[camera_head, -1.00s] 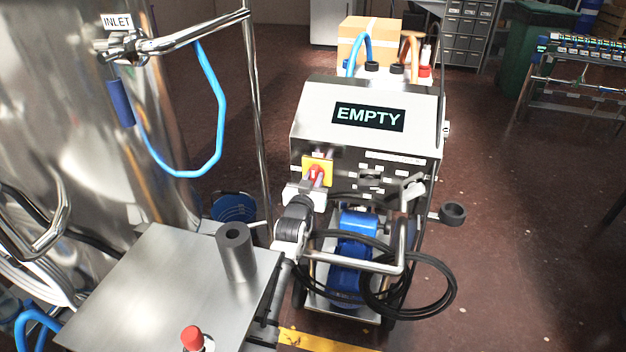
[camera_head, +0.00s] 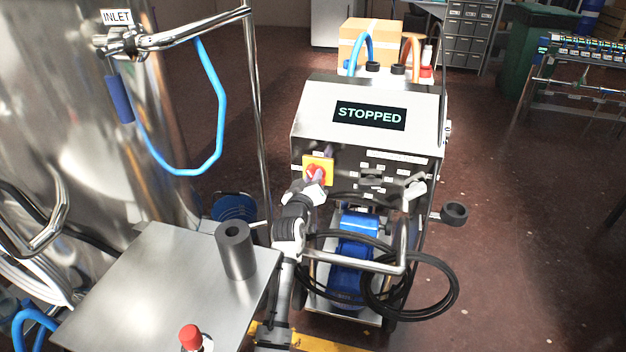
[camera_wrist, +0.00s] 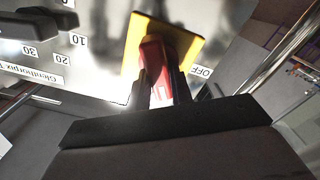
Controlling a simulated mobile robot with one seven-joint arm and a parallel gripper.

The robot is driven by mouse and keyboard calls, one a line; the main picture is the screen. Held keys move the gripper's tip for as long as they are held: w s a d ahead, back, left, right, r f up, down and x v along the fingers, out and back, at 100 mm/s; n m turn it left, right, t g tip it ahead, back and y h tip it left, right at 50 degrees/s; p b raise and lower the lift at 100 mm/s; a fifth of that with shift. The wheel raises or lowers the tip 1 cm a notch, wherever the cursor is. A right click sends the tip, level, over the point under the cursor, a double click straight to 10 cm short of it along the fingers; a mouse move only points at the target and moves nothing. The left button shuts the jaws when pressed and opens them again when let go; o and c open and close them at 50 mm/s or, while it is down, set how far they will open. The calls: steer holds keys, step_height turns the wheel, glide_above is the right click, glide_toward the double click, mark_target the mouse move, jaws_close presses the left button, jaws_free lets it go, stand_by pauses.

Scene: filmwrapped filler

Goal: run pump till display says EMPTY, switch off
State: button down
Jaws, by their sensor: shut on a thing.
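The pump unit (camera_head: 310,112) is a steel cabinet on a wheeled cart. Its display (camera_head: 370,115) reads STOPPED. A red rotary switch (camera_head: 315,173) on a yellow plate (camera_head: 327,163) sits on the cabinet's front left. My gripper (camera_head: 314,186) is at this switch. In the wrist view my gripper's fingers (camera_wrist: 163,90) are shut on the red switch handle (camera_wrist: 154,58); the yellow plate (camera_wrist: 187,43) is behind it, with an OFF label (camera_wrist: 201,71) beside it. The blue pump motor (camera_head: 358,232) is below the cabinet.
A steel table (camera_head: 150,290) with a dark hollow cylinder (camera_head: 237,252) and a red-capped bottle (camera_head: 191,338) stands at lower left. A steel tank (camera_head: 60,130) labelled INLET is behind it. Black cable (camera_head: 440,310) loops in front of the cart. The floor at right is clear.

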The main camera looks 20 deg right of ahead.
steer(key=n+p, duration=0.2)
steer(key=n, duration=0.3)
steer(key=n+p, duration=0.1)
steer(key=n, duration=0.5)
steer(key=shift+w+a+f+p, duration=0.1)
steer(key=shift+a+f+p, duration=0.1)
steer(key=shift+p, duration=0.15)
steer(key=shift+n, duration=0.4)
steer(key=c, duration=1.2)
jaws_free()
steer(key=shift+f, duration=0.1)
steer(key=shift+c, duration=0.2)
steer(key=b+v, duration=0.2)
steer(key=v, duration=1.1)
steer(key=shift+s+a, duration=0.2)
steer(key=shift+s, duration=0.1)
